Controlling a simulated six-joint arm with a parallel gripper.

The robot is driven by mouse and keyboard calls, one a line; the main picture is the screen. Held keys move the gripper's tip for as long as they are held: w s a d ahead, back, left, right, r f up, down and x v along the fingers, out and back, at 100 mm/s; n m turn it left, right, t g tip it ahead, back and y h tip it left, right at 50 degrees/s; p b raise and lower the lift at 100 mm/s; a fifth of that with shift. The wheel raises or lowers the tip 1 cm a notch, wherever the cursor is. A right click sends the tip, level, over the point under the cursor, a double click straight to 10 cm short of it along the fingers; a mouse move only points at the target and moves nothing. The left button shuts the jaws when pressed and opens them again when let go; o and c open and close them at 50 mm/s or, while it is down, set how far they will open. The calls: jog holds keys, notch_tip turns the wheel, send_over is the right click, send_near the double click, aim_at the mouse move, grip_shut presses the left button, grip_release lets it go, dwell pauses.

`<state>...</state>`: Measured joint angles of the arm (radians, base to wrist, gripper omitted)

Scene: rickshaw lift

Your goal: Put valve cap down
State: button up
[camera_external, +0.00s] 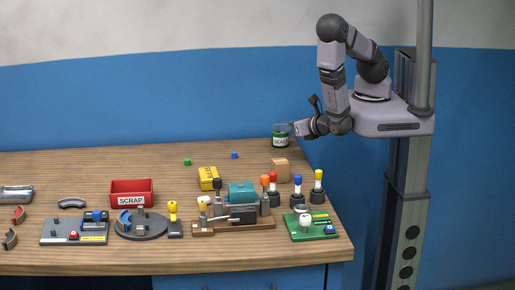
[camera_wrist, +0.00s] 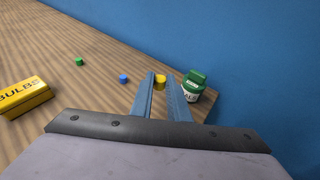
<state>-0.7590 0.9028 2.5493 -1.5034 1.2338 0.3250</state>
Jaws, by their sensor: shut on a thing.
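My gripper (camera_external: 296,128) reaches left from the arm, at the back right of the workbench beside the jar. In the wrist view its two fingers (camera_wrist: 160,77) are shut on a small yellow piece, which I take to be the valve cap (camera_wrist: 160,82). The cap sits between the fingertips, partly hidden by them. I cannot make it out in the external view. A green-lidded jar (camera_wrist: 193,84) with a white label stands just right of the fingertips; it also shows in the external view (camera_external: 280,141). I cannot tell whether the cap touches the table.
A green cube (camera_external: 187,162) and a blue cube (camera_external: 235,155) lie on the back of the wooden bench (camera_external: 110,163). A yellow BULBS box (camera_external: 208,178), a red SCRAP bin (camera_external: 131,191) and a cardboard-coloured block (camera_external: 280,167) stand farther forward. Fixtures crowd the front.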

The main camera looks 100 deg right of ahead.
notch_tip(320, 180, up, 4)
jog(key=n+t+y+b, duration=0.2)
send_over(215, 171)
jog(key=shift+d+r, duration=0.15)
jog(key=shift+d, duration=0.05)
jog(key=shift+f+p, duration=1.3)
jog(key=shift+f, duration=3.7)
jog(key=shift+f, duration=0.15)
jog(key=o, duration=0.9)
jog(key=shift+c, duration=0.2)
